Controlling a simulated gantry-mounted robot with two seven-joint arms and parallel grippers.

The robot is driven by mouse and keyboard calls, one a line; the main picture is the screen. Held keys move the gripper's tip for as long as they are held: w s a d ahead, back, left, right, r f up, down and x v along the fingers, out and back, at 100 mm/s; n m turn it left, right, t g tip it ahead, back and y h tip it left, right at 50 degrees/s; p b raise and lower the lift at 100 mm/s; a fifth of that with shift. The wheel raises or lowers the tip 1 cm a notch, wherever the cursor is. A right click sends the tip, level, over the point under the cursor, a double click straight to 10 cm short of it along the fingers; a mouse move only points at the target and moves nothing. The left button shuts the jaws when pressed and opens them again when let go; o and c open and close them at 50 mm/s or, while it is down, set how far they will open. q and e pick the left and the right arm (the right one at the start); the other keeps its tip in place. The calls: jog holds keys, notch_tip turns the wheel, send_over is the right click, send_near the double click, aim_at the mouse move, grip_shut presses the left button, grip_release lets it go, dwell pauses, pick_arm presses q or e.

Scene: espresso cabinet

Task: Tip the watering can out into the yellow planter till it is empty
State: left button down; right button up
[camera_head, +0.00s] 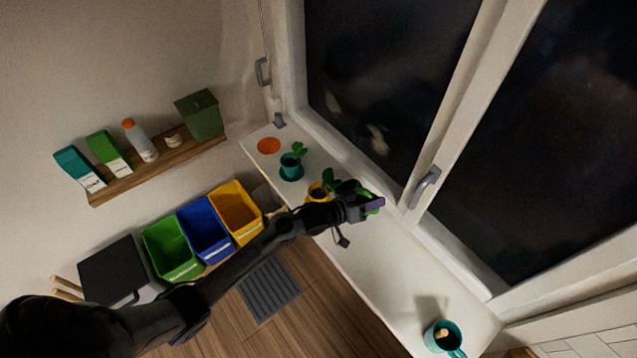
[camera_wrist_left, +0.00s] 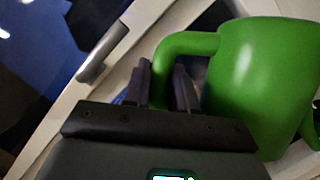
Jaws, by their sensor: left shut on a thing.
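The green watering can (camera_wrist_left: 260,80) fills the right of the left wrist view, with its curved handle reaching toward my fingers. My left gripper (camera_wrist_left: 163,80) is shut on that handle. In the head view my left gripper (camera_head: 374,205) is over the windowsill, and only small green parts of the can (camera_head: 368,194) show around it. The yellow planter (camera_head: 317,191) stands on the sill just left of the gripper, with a leafy plant in it, partly covered by my arm. I cannot tell the can's tilt or whether water is flowing. My right gripper is not in view.
A teal pot (camera_head: 290,164) with a plant and an orange disc (camera_head: 269,146) are farther left on the sill (camera_head: 385,260). A teal mug (camera_head: 441,338) stands at its right end. The window handle (camera_head: 425,187) is close by. Green, blue and yellow bins (camera_head: 236,209) stand below.

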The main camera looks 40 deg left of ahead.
aim_at(366, 193)
pick_arm(q)
jog(key=shift+w+a+r+n, duration=0.1)
jog(key=shift+a+r+n, duration=0.25)
jog(key=shift+a+r, duration=0.25)
jog(key=shift+a+r+n, duration=0.35)
jog(key=shift+r, duration=0.45)
jog(key=shift+a+r+n+t+h, duration=0.3)
jog(key=shift+a+r+n+t, duration=0.1)
jog(key=shift+a+r, duration=0.15)
jog(key=shift+r, duration=0.15)
jog(key=shift+w+a+r+n+h, duration=0.1)
jog(key=shift+a+r+n+h, duration=0.2)
jog(key=shift+a+r+n, duration=0.5)
jog(key=d+f+m, duration=0.1)
jog(key=d+f, duration=0.1)
jog(key=d+f+m+y, duration=0.1)
jog(key=d+f, duration=0.1)
jog(key=d+f+m+g, duration=0.1)
jog(key=d+f+m, duration=0.1)
jog(key=f, duration=0.1)
jog(key=shift+s+y, duration=0.2)
jog(key=shift+y, duration=0.1)
jog(key=shift+d+f, duration=0.1)
jog(key=shift+f, duration=0.05)
jog(key=shift+m, duration=0.3)
